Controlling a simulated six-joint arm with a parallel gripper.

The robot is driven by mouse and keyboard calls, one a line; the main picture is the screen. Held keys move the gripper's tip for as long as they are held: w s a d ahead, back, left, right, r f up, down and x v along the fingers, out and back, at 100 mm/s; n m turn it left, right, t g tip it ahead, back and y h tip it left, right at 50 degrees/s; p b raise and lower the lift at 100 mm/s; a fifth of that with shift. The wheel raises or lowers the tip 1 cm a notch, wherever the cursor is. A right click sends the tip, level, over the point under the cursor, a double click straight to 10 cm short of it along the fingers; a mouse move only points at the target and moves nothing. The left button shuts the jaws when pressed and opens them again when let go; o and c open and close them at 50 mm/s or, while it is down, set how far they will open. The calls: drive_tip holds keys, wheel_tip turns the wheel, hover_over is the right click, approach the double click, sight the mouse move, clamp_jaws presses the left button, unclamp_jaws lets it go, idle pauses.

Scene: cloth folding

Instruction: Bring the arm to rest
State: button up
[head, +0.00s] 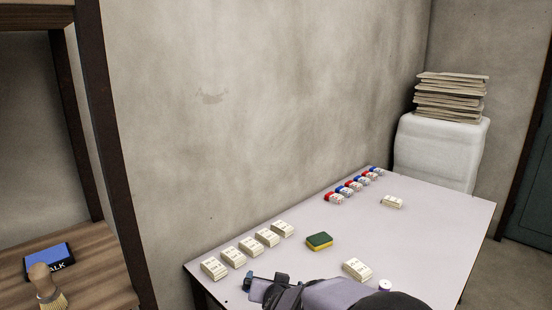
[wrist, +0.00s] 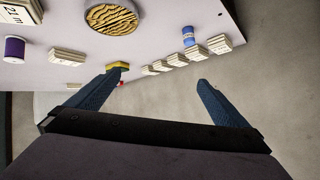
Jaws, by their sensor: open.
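My gripper (head: 258,286) is low over the near edge of the grey table (head: 440,225) in the head view, with my arm coming in from the bottom right. In the wrist view my gripper (wrist: 161,75) has its two blue fingers wide apart with nothing between them. Beyond the fingers lie the table's edge and bare floor. No cloth shows in either view.
Cream boxes (head: 252,246) stand in a row at the table's left. A green-and-yellow sponge (head: 319,240) and another box (head: 357,268) lie near my arm. Small red, blue and white items (head: 352,186) line the wall side. A wooden shelf (head: 95,285) stands left.

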drive_tip(key=s+d+r+g+p, duration=0.1)
drive_tip(key=s+d+g+p, duration=0.2)
drive_tip(key=s, duration=0.7)
drive_tip(key=s+d+r+n+g+p, duration=0.1)
drive_tip(key=s+d+r+g+p, duration=0.1)
drive_tip(key=s+d+g+p, duration=0.2)
drive_tip(key=s+d+r+n+g+p, duration=0.1)
drive_tip(key=s+d+g+p, duration=0.3)
drive_tip(key=s, duration=1.4)
drive_tip(key=d, duration=0.4)
drive_tip(key=shift+s+r+h, duration=0.15)
drive_tip(key=shift+r+h, duration=0.25)
